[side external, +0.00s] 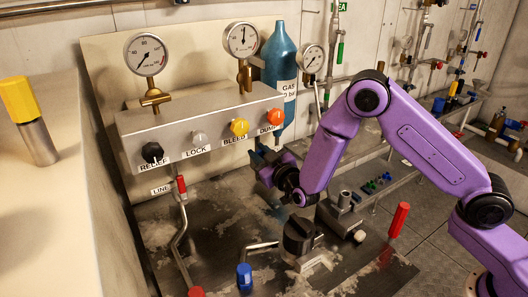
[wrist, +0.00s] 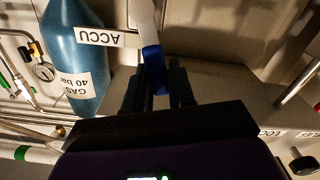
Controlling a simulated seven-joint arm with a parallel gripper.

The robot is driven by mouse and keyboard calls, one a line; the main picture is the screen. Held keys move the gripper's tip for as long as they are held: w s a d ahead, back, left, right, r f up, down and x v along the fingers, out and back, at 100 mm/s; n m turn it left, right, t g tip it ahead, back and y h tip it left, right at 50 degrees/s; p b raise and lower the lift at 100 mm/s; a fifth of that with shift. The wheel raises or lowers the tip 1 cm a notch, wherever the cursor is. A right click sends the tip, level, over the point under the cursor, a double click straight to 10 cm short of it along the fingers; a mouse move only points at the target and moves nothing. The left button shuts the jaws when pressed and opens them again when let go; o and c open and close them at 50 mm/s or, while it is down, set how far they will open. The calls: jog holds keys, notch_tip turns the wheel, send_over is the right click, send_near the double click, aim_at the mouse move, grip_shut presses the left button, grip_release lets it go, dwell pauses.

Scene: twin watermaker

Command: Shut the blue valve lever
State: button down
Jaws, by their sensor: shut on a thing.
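In the wrist view, a blue valve lever (wrist: 153,62) on a pale metal stem sits between the two dark fingers of my gripper (wrist: 158,92), which is shut on it. A white label reading ACCU (wrist: 98,37) lies beside it, upside down in this view. In the side view my gripper (side external: 262,168) reaches in below the right end of the panel box, under the DUMP knob. My wrist hides the fingertips and the held lever there. A different blue handle (side external: 244,277) stands at the front of the metal deck.
A blue gas bottle (side external: 281,78) stands behind the box's right end, close beside the fingers in the wrist view (wrist: 78,60). The grey panel box (side external: 215,125) carries several knobs and gauges. Red-handled valves (side external: 398,219) and bent pipes rise from the deck.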

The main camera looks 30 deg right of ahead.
jog(key=a+f+n, duration=0.4)
jog(key=f+n, duration=0.2)
jog(key=n, duration=0.8)
jog(key=shift+a, duration=0.3)
jog(key=shift+f, duration=0.15)
jog(key=c, duration=1)
grip_release()
jog(key=shift+c, duration=0.2)
jog(key=shift+s, duration=0.15)
